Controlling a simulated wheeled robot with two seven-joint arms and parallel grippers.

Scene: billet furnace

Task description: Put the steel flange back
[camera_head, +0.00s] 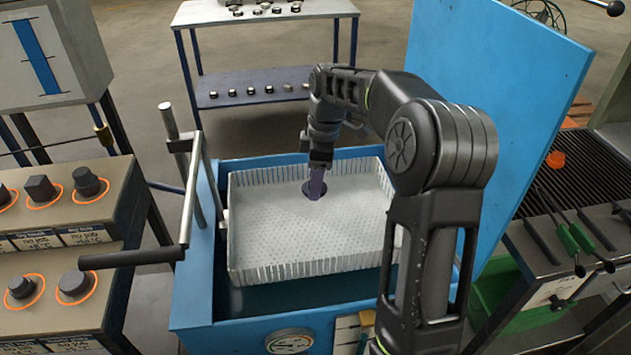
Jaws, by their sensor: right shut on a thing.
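My right gripper (319,175) reaches down into the white perforated basket (270,248). It is shut on a small dark, purplish round piece, which looks like the steel flange (312,193). The flange is low over the basket's floor, toward the back. I cannot tell whether it touches the floor. The fingers partly hide it. The basket sits in a blue tank (197,285) with dark liquid or a dark bottom below it. My left gripper is not in view.
The tank's raised blue lid (500,90) stands to the right. A crank handle (130,258) juts over its left side. A table behind holds several small metal parts on its top and lower shelf (270,97). Knobbed panels (60,230) are left, a grated bench (580,180) right.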

